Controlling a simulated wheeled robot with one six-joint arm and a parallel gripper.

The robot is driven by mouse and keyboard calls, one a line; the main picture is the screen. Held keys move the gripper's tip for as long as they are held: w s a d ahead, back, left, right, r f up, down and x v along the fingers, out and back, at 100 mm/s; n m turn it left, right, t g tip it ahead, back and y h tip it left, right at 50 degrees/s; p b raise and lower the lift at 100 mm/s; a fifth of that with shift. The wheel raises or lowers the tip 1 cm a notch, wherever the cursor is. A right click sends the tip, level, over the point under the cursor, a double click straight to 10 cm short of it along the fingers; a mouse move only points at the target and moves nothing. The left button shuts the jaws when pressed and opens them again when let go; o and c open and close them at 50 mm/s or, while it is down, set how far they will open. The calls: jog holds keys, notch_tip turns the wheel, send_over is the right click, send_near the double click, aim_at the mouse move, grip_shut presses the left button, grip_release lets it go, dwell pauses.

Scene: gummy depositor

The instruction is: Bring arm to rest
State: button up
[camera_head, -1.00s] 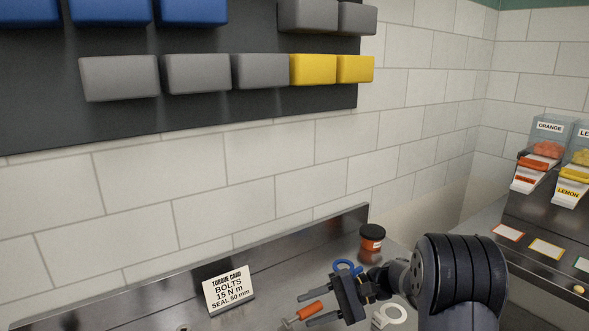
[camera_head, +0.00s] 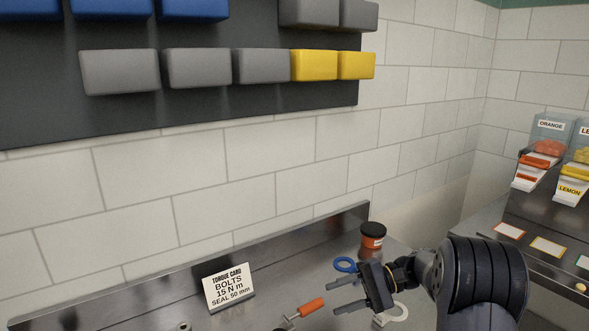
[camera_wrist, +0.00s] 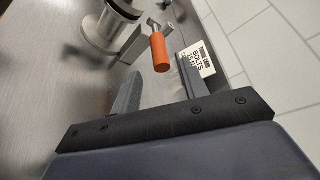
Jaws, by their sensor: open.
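My gripper (camera_head: 347,297) is open and empty above the steel bench, its fingers pointing left in the head view. In the wrist view its two fingers (camera_wrist: 160,95) stand apart with nothing between them. An orange-handled tool (camera_head: 311,307) lies on the bench just left of the fingertips. The orange handle (camera_wrist: 159,52) also shows in the wrist view, beyond the fingertips. The arm hides part of the bench at the lower right.
A torque card (camera_head: 229,288) stands on the bench at left. A blue ring (camera_head: 345,264) and a dark jar with a red label (camera_head: 372,237) are close behind my gripper. A white ring-shaped item (camera_head: 394,313) is partly hidden below it. Gummy bins (camera_head: 545,150) stand at right.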

aim_at(318, 301)
jog(key=p+x, duration=0.1)
jog(key=x, duration=0.6)
jog(key=shift+w+d+r+h, duration=0.15)
jog(key=shift+d+r+h, duration=0.05)
jog(key=shift+r+h, duration=0.25)
jog(key=shift+r+n+t+h+p, duration=0.4)
jog(key=shift+h, duration=0.35)
